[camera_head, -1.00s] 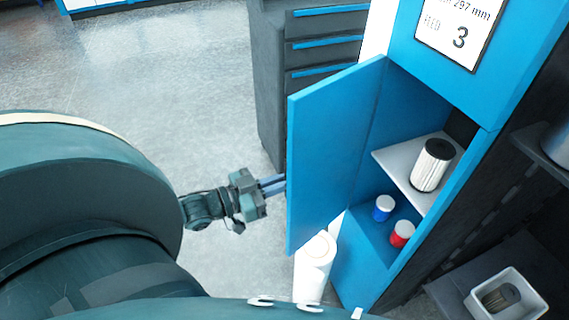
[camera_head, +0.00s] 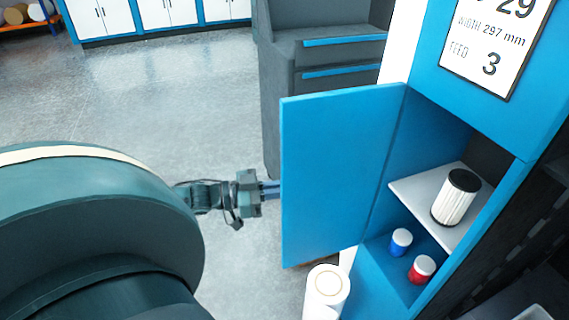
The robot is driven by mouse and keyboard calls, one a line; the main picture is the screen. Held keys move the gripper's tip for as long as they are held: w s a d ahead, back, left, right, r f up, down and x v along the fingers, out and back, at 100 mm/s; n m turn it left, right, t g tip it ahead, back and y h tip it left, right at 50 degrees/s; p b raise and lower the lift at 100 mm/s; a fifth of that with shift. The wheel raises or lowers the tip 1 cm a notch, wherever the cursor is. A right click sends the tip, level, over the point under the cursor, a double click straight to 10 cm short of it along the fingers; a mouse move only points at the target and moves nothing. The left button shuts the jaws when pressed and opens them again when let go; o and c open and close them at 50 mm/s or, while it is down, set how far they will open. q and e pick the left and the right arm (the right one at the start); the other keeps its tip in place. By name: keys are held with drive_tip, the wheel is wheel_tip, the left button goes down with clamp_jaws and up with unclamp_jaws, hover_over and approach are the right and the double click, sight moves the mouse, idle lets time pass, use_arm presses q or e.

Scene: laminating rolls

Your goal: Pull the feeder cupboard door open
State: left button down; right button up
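The blue feeder cupboard door (camera_head: 335,175) stands wide open, swung out to the left of the cupboard (camera_head: 375,270). My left gripper (camera_head: 272,190) is at the door's free outer edge, its fingers reaching behind the panel. The door hides the fingertips, so I cannot tell whether they are closed on anything. Inside the cupboard a white filter with a black top (camera_head: 456,198) stands on a grey shelf (camera_head: 425,196). A blue jar (camera_head: 400,243) and a red jar (camera_head: 422,270) with white lids stand below it. My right gripper is not in view.
A white roll (camera_head: 326,293) stands upright on the floor just below the door. A dark drawer cabinet with blue handles (camera_head: 330,60) stands behind the door. The grey floor to the left (camera_head: 150,100) is clear.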

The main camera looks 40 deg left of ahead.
use_arm(q)
drive_tip(key=shift+w+r, duration=0.1)
drive_tip(key=shift+r, duration=0.1)
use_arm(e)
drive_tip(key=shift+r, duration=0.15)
use_arm(q)
drive_tip(key=c, duration=1.8)
unclamp_jaws()
drive_tip(key=shift+d, duration=0.1)
drive_tip(key=shift+o, duration=1.3)
drive_tip(key=shift+f, duration=0.1)
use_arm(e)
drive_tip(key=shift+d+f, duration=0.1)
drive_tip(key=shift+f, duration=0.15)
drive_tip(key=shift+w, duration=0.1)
use_arm(q)
drive_tip(key=shift+p+v, duration=1.55)
drive_tip(key=shift+v, duration=5.05)
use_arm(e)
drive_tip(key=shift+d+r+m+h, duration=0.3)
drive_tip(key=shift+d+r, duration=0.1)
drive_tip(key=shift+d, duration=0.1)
